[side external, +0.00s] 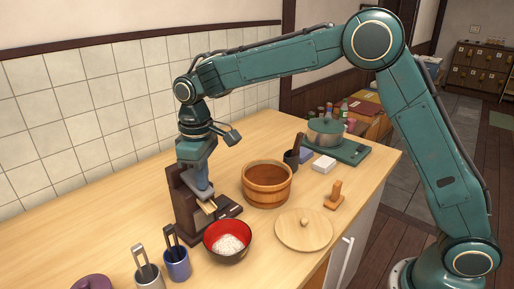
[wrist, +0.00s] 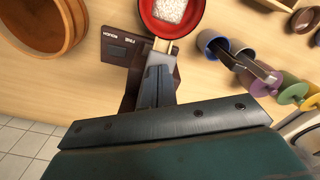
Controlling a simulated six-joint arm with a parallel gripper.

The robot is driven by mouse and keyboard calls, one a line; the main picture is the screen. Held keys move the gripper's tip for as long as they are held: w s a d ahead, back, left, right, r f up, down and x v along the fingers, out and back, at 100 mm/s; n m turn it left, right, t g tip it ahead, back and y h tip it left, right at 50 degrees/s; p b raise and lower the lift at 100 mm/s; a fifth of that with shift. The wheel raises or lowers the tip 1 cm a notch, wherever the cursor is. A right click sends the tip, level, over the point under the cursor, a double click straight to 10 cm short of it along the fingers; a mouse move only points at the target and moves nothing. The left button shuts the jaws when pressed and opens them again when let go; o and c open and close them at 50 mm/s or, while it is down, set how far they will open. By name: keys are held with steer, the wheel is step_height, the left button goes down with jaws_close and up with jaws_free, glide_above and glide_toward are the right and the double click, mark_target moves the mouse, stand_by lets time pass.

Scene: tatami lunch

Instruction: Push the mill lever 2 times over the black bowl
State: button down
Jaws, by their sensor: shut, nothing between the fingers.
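The mill (side external: 180,205) is a dark brown upright stand on the counter. It also shows in the wrist view (wrist: 115,48), partly hidden by my gripper. Its pale wooden lever (side external: 208,207) sticks out toward the bowl, and its tip shows in the wrist view (wrist: 161,45). The black bowl (side external: 228,257), red inside, stands in front of the mill with white grains in it; its red rim shows in the wrist view (wrist: 146,22). My gripper (side external: 204,194) is shut and empty, pointing down right at the lever. I cannot tell whether it touches the lever.
A wooden tub (side external: 266,187) stands behind the bowl, and a round wooden lid (side external: 304,230) lies to the right. A blue cup (side external: 177,265) and a grey cup (side external: 149,277) with utensils stand at the front left. The tiled wall (side external: 90,100) is behind. The left counter is clear.

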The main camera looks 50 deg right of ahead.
steer(key=shift+r, duration=1.85)
steer(key=shift+f, duration=0.3)
steer(key=shift+f, duration=0.4)
steer(key=shift+f, duration=1.3)
steer(key=shift+r, duration=2.05)
